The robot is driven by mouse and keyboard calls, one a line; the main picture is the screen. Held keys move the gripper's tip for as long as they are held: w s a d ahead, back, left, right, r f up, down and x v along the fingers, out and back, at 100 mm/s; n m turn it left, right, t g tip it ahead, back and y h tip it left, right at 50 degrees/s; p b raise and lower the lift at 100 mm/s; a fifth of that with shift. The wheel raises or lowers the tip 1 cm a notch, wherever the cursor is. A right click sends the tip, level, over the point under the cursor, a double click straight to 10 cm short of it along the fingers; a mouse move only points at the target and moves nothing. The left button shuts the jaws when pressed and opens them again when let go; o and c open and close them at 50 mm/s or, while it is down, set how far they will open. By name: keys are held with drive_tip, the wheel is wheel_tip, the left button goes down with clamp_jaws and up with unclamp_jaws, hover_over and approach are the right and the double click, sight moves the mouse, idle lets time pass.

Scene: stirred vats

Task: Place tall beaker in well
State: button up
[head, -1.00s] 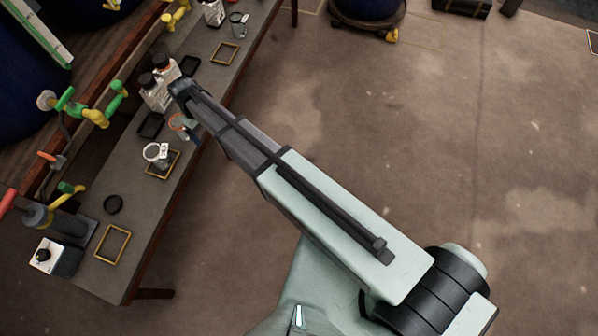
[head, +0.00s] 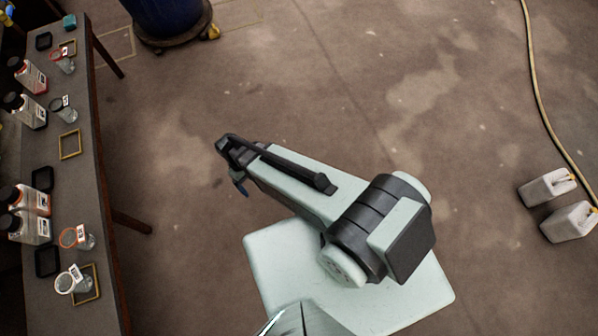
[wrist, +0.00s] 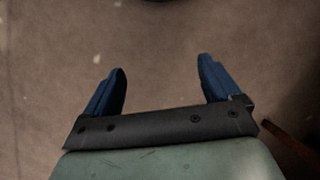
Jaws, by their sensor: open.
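Several clear beakers stand along the bench at the left of the head view: a red-rimmed one (head: 64,63), a grey-rimmed one (head: 64,109), an orange-rimmed one (head: 85,240) and a white-labelled one (head: 76,283). I cannot tell which is the tall beaker. The white-labelled one stands at a yellow square frame (head: 95,288); another yellow frame (head: 70,145) is empty. I cannot make out which thing is the well. My gripper (wrist: 162,68) is open and empty over bare floor in the wrist view. One blue finger (head: 240,187) shows in the head view, right of the bench.
The dark bench (head: 75,190) also carries several labelled bottles (head: 35,229) and black square pads (head: 48,262). A blue vat (head: 165,18) on a wheeled base stands beyond. White jugs (head: 546,187) and a hose (head: 537,85) lie right. Floor between is clear.

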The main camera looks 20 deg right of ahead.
drive_tip(key=s+d+m+g+y, duration=0.1)
drive_tip(key=s+d+m, duration=0.4)
drive_tip(key=s+d, duration=1.1)
drive_tip(key=shift+s+d+f+m+g+y, duration=0.25)
drive_tip(key=shift+s+d+m+g+y, duration=0.15)
drive_tip(key=shift+s+g, duration=0.35)
